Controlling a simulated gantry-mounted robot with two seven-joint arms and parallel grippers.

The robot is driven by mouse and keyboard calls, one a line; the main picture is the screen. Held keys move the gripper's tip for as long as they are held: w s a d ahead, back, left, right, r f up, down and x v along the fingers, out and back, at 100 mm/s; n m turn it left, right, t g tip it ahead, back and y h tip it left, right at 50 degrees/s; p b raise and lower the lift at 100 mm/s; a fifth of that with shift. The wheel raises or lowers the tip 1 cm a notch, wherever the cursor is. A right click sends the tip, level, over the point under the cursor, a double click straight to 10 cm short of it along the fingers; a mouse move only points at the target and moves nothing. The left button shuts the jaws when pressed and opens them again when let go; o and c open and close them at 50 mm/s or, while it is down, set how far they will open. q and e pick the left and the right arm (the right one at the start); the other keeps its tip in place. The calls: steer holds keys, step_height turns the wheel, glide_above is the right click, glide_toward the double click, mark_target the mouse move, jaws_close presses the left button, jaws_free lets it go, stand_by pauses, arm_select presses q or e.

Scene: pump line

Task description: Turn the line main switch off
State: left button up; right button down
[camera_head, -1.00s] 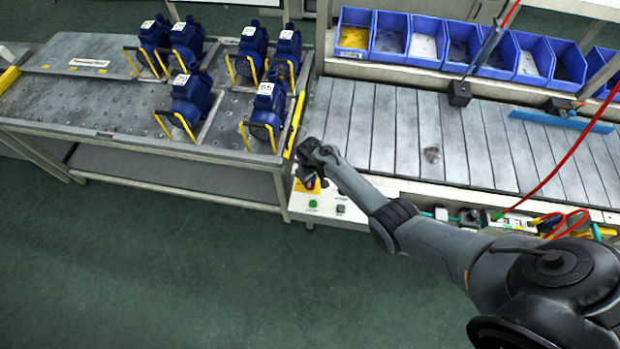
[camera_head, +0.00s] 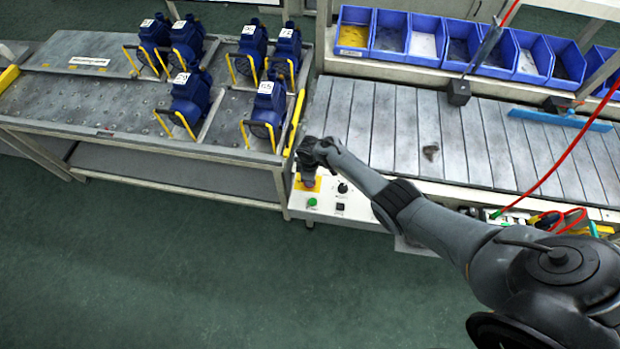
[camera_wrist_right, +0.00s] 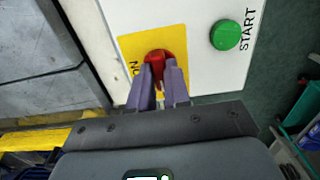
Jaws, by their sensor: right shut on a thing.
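The line main switch is a red knob (camera_wrist_right: 155,57) on a yellow plate (camera_wrist_right: 130,45) in the right wrist view. An "ON" label shows at the plate's edge beside the knob. My right gripper (camera_wrist_right: 165,72) has its two fingers on either side of the red knob's grip and is shut on it. In the head view the right gripper (camera_head: 309,176) is over the yellow plate on the white control panel (camera_head: 328,207) and hides the knob. The knob's exact angle is partly hidden by the fingers. My left gripper is in neither view.
A green START button (camera_wrist_right: 226,35) is close beside the plate. A black knob (camera_head: 342,188) and a dark button (camera_head: 340,207) are also on the panel. The table with blue pumps (camera_head: 190,95) stands left, the slatted conveyor (camera_head: 400,125) behind. Open floor lies in front.

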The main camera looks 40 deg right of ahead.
stand_by(0.4)
steer(key=c, duration=1.1)
jaws_free()
steer(key=shift+r+p, duration=0.35)
steer(key=shift+r, duration=0.3)
step_height(320, 180, up, 10)
steer(key=p, duration=0.3)
steer(key=shift+f+p, duration=0.25)
steer(key=shift+p, duration=0.05)
